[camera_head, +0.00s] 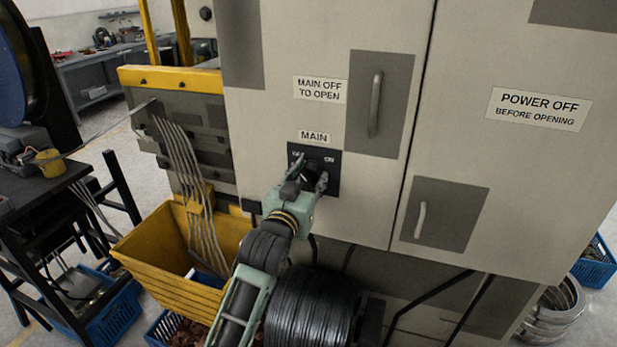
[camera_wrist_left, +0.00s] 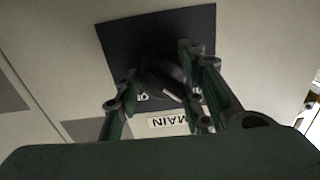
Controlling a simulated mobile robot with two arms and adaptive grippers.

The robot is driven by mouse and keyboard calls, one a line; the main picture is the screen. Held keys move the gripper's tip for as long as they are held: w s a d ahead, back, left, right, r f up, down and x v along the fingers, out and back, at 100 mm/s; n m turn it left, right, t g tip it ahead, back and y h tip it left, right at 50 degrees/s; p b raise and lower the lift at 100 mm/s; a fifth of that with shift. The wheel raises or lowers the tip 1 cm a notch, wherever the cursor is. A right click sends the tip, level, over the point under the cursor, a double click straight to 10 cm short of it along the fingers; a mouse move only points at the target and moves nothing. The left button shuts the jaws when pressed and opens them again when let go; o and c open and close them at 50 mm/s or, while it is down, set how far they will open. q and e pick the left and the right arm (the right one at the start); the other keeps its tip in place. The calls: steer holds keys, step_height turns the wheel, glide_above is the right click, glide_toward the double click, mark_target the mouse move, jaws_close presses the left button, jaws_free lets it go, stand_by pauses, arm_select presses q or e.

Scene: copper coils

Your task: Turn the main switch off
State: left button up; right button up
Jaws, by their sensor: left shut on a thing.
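The main switch (camera_wrist_left: 162,72) is a dark rotary knob on a black square plate (camera_head: 333,160), on the front of a light grey cabinet under a "MAIN" label (camera_head: 314,137). "ON" shows at the plate's upper right in the head view; the text at upper left is partly hidden. My left gripper (camera_head: 310,178) is at the plate, its fingers on both sides of the knob. In the left wrist view the left gripper (camera_wrist_left: 160,88) is shut on the knob. The knob's exact angle is hard to tell. My right gripper is not in view.
The cabinet has grey handles (camera_head: 375,104) and a "POWER OFF BEFORE OPENING" sign (camera_head: 539,108). A yellow bin (camera_head: 165,265) stands at lower left, and a black coil (camera_head: 312,308) lies below the switch. Blue crates (camera_head: 594,264) stand on the floor.

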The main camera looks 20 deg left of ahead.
arm_select(q)
steer(key=shift+d+f+n, duration=0.2)
steer(key=shift+f+n, duration=0.1)
stand_by(0.4)
steer(key=o, duration=0.9)
steer(key=shift+c, duration=0.2)
steer(key=shift+o, duration=1.1)
steer(key=shift+d+r, duration=0.1)
steer(key=shift+d, duration=0.05)
steer(key=shift+w, duration=0.1)
steer(key=shift+s+a, duration=0.2)
steer(key=shift+s, duration=0.2)
steer(key=s, duration=1.1)
steer(key=shift+s, duration=0.15)
steer(key=shift+a, duration=0.1)
